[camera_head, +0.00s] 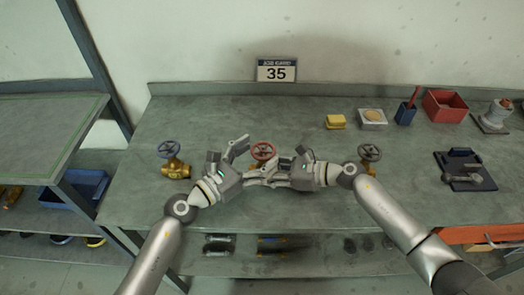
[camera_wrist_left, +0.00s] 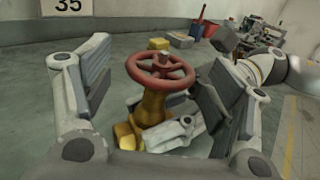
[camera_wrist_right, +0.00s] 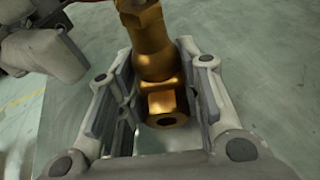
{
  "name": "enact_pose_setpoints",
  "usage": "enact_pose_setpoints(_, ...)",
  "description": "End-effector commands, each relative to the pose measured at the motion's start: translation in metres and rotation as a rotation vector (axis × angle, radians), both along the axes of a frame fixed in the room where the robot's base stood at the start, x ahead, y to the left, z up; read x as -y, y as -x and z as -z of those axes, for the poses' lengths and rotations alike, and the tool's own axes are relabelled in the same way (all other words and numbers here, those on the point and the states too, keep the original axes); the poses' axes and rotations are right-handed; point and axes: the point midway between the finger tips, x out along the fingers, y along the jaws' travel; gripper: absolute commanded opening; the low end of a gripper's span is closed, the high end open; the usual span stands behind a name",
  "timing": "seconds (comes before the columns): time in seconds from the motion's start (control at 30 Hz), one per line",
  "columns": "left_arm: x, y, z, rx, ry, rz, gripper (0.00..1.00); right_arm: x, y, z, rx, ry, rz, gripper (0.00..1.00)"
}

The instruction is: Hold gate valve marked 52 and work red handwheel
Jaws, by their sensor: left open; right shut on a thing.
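A brass gate valve with a red handwheel (camera_head: 263,151) stands on the bench; its body is mostly hidden by my grippers in the head view. In the left wrist view the red handwheel (camera_wrist_left: 160,72) sits upright on the brass body (camera_wrist_left: 150,106), between the spread fingers of my open left gripper (camera_wrist_left: 158,62), apart from both pads. My right gripper (camera_wrist_right: 157,75) is shut on the brass valve body (camera_wrist_right: 155,62), low down, below the wheel; its finger also shows in the left wrist view. No 52 mark is readable on the valve.
A blue-wheeled valve (camera_head: 170,150) stands left and another dark-wheeled valve (camera_head: 369,152) right. A sign reading 35 (camera_head: 276,70) is at the back edge. A yellow block (camera_head: 335,122), red bin (camera_head: 445,106) and dark plate (camera_head: 478,180) are to the right.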

Motion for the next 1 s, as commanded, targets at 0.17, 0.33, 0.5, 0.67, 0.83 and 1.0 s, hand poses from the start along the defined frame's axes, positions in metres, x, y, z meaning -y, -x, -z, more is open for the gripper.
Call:
enact_pose_setpoints(0.17,0.0117,-0.0102,-0.0003,0.000,0.001,0.002,0.79,0.0008,-0.0004,0.0006,-0.001,0.001,0.002,0.20)
enact_pose_setpoints(0.33,0.0136,-0.0118,0.0004,-0.001,0.000,0.002,0.79,0.0008,-0.0005,0.0006,-0.001,0.001,0.002,0.20)
enact_pose_setpoints(0.5,0.0133,-0.0118,0.0003,-0.001,-0.001,0.002,0.76,0.0008,-0.0005,0.0006,-0.001,0.001,0.002,0.20)
enact_pose_setpoints(0.67,0.0132,-0.0117,0.0002,0.000,0.000,0.001,0.56,0.0008,-0.0005,0.0006,-0.001,0.001,0.002,0.20)
enact_pose_setpoints(0.83,0.0130,-0.0117,0.0002,0.000,0.000,0.001,0.34,0.0008,-0.0005,0.0006,-0.001,0.001,0.002,0.20)
enact_pose_setpoints(1.0,0.0131,-0.0121,0.0007,0.001,-0.004,0.015,0.32,0.0008,-0.0005,0.0006,-0.001,0.001,0.002,0.20)
